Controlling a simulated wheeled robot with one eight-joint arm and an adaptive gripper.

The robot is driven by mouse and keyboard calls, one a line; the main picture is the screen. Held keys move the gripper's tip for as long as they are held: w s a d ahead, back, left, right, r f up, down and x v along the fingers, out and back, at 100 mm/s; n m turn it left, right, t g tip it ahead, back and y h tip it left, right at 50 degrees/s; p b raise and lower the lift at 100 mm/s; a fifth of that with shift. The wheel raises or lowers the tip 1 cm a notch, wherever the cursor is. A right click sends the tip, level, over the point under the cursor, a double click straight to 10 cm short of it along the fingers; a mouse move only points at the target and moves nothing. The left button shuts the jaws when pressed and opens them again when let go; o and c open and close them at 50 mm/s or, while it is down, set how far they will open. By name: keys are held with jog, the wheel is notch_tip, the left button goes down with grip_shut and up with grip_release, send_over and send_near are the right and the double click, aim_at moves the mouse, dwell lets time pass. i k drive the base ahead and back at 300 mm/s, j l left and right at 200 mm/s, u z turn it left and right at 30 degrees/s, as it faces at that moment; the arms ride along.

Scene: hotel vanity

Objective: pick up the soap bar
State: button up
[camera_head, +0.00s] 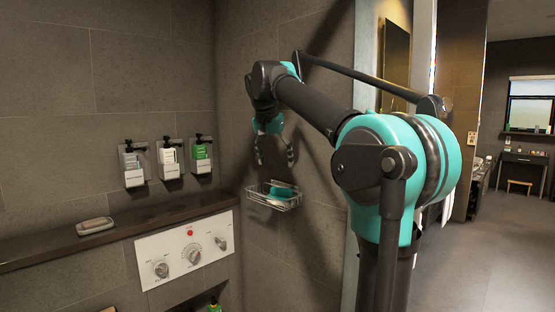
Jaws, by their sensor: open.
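A wire basket (290,207) is fixed to the tiled wall near the corner. A small teal bar (281,192), which looks like a soap bar, lies in it, with something pale showing beside it that I cannot make out. My gripper (276,160) points down above the basket, open and empty, with a gap between its fingertips and the bar. A second soap-like pale bar (95,222) sits in a grey dish (82,231) on the dark ledge at the left, far from my gripper.
Several pump bottles hang in wall holders (171,170) left of the basket. A white control panel with knobs (193,256) is below the dark ledge (40,250). A wall edge (358,90) stands behind my arm. Open floor (500,250) lies at the right.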

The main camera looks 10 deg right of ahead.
aim_at(99, 221)
jog(key=u, duration=1.3)
jog(key=i+j+z, duration=0.15)
jog(key=i+z, duration=0.15)
jog(key=i+j+z, duration=0.35)
jog(key=i, duration=0.15)
jog(key=i+l, duration=0.05)
